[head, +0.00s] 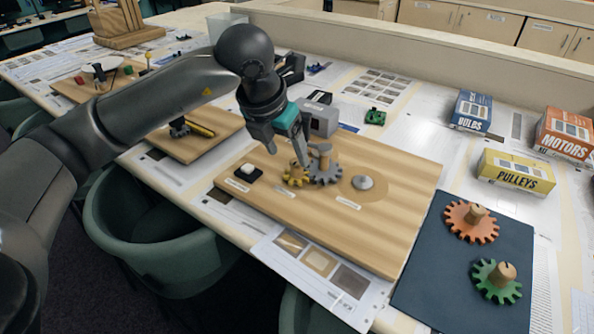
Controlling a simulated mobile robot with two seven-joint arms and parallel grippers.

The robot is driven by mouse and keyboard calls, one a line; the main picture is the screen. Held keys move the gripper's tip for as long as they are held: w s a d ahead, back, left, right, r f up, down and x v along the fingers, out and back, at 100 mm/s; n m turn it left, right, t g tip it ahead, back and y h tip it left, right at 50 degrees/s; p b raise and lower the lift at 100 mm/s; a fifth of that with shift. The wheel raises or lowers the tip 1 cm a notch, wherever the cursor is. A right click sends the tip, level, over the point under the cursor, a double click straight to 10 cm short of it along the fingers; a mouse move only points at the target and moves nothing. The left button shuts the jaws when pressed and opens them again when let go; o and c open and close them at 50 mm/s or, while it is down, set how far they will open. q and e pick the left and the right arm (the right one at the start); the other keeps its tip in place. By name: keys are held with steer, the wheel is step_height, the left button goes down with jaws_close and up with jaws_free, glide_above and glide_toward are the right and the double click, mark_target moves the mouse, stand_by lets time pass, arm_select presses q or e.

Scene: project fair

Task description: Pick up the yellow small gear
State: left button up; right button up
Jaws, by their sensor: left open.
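The grey gear has a wooden knob on top. My left gripper (287,155) comes in from the left and hangs just above the yellow gear, fingers pointing down. It is open, with nothing between its fingers. One finger is close to the grey gear's side; I cannot tell whether it touches. My right gripper is not in view.
An orange gear (471,221) and a green gear (497,281) lie on a dark mat (425,285).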

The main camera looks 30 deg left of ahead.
mark_target(296, 162)
arm_select(q)
steer(key=shift+w+f, duration=0.25)
steer(key=shift+f, duration=0.3)
steer(key=x, duration=0.5)
steer(key=shift+w+d+r+b, duration=0.2)
steer(key=shift+w+b, duration=0.15)
steer(key=shift+b, duration=0.05)
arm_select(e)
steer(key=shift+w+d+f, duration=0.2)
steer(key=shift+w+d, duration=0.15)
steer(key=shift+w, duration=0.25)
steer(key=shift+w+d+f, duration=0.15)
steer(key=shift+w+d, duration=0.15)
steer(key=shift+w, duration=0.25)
arm_select(q)
jaws_close()
